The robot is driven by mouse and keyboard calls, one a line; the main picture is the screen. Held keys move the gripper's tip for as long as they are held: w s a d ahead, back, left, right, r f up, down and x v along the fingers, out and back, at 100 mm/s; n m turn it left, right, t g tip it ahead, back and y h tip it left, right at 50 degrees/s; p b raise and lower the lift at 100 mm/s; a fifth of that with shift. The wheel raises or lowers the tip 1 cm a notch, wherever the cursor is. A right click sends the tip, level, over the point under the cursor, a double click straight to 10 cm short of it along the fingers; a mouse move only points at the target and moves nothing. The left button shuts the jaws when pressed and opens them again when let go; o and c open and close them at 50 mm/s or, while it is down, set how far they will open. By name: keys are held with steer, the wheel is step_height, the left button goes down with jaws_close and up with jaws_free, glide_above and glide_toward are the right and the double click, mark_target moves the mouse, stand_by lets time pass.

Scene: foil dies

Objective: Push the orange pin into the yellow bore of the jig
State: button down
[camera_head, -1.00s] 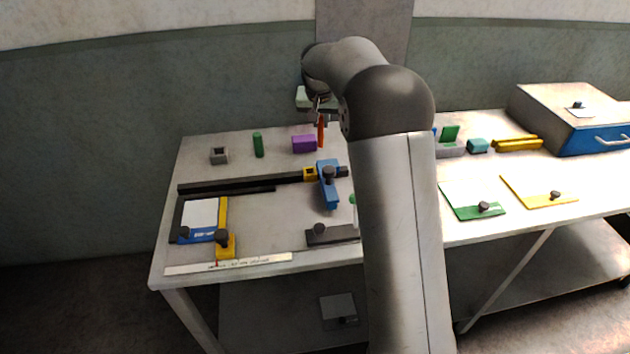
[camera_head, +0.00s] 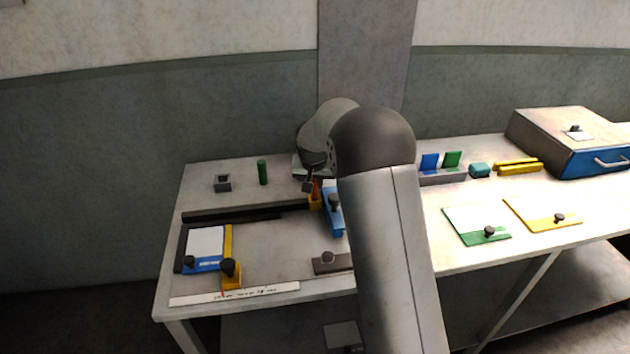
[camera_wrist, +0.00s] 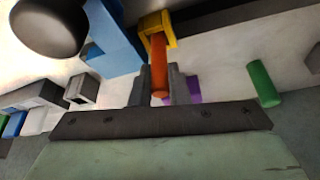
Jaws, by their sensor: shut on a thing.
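My gripper (camera_head: 311,184) is low over the rear of the table, at the jig. In the wrist view its two grey fingers (camera_wrist: 159,92) are shut on the orange pin (camera_wrist: 158,66), one on each side. The pin also shows as a small orange sliver in the head view (camera_head: 316,189). The yellow bore block (camera_wrist: 157,27) of the jig is at the pin's far end, and it also shows below the gripper in the head view (camera_head: 314,204). The pin's tip meets the block's opening; how deep it sits I cannot tell.
The blue clamp (camera_head: 333,212) with a dark knob stands right beside the yellow block. A green cylinder (camera_head: 263,172) and a grey square socket (camera_head: 223,183) stand to the left. A purple block (camera_wrist: 195,88) is partly hidden behind a finger. A dark rail (camera_head: 235,214) runs left.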

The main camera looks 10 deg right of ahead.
steer(key=shift+f, duration=0.15)
steer(key=c, duration=1.4)
jaws_free()
steer(key=shift+r, duration=0.2)
steer(key=shift+r, duration=0.25)
steer(key=b+v, duration=0.2)
steer(key=v, duration=1)
steer(key=s+f+n+g, duration=0.1)
steer(key=s+f, duration=0.1)
steer(key=s, duration=1.1)
steer(key=s+f+n+g+y, duration=0.1)
steer(key=s+f, duration=0.1)
steer(key=s, duration=1.1)
steer(key=s+f+n+g, duration=0.1)
steer(key=s+f, duration=0.2)
steer(key=s, duration=0.9)
steer(key=shift+s+d+f+g, duration=0.1)
steer(key=shift+s+d+g, duration=0.1)
steer(key=shift+s+g, duration=0.2)
